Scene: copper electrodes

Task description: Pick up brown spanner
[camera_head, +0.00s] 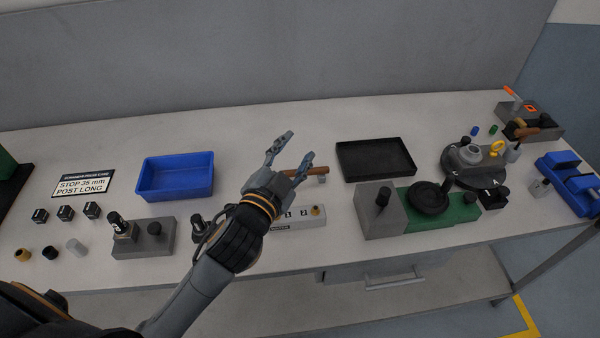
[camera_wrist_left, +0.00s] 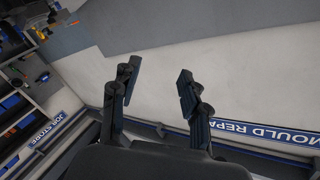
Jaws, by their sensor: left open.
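A brown bar-shaped thing (camera_head: 318,171), which looks like the brown spanner, lies on the table near the middle in the head view. My right gripper is not in view.
A blue tray (camera_head: 176,193) stands left of the gripper and a black tray (camera_head: 345,146) right of it. A grey and green fixture (camera_head: 380,220) stands at the front right. A numbered grey block (camera_head: 300,224) is partly behind my arm. The table's back strip is clear.

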